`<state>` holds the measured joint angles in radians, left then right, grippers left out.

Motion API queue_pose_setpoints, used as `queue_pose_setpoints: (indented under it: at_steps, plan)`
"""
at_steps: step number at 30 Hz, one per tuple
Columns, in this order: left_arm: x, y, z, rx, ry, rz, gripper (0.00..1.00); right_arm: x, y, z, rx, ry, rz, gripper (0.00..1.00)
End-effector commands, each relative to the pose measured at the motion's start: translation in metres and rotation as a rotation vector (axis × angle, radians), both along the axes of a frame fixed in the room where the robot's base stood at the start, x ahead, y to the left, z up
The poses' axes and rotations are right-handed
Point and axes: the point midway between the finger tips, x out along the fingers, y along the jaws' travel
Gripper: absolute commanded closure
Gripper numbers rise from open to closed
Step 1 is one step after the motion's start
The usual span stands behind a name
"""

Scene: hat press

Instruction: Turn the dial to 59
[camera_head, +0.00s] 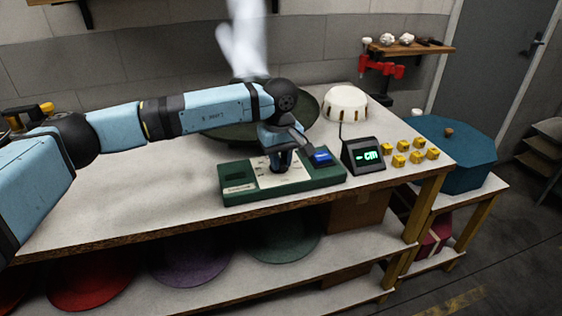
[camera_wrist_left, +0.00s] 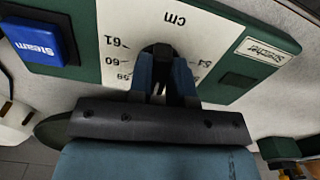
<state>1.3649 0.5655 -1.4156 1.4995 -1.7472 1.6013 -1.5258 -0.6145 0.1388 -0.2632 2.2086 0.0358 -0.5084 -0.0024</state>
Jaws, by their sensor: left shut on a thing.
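The dial's dark knob (camera_wrist_left: 160,48) is on the cm scale of the green and white control panel (camera_head: 235,185). My left gripper (camera_head: 281,166) is shut on the knob from above; in the left wrist view its two fingers (camera_wrist_left: 167,72) stand on either side of it. Printed numbers 61, 60 and 59 show left of the fingers, and 54 shows on the right. The fingers hide other numbers and the knob's pointer, so I cannot tell the setting. The display (camera_head: 364,156) shows green "- cm". My right gripper is not in view.
A blue Steam button (camera_head: 322,158) sits on the panel, right of my gripper. A white dome (camera_head: 346,102), several yellow blocks (camera_head: 416,151) and a blue lidded box (camera_head: 455,160) stand farther right. White steam (camera_head: 243,40) rises behind my arm. The tabletop left of the panel is clear.

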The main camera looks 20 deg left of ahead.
Motion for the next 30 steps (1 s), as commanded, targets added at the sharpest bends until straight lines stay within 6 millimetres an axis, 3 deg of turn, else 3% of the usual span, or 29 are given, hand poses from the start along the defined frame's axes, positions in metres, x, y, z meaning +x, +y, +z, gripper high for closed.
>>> queue_pose_setpoints:
  at_steps: [18, 30]
  plan:
    - [-0.0012, 0.0046, 0.0007, 0.001, -0.002, -0.575, 1.00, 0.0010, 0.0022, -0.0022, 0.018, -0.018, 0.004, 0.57]
    - [-0.0013, 0.0067, 0.0010, 0.000, -0.001, -0.839, 1.00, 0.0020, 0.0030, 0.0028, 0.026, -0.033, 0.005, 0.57]
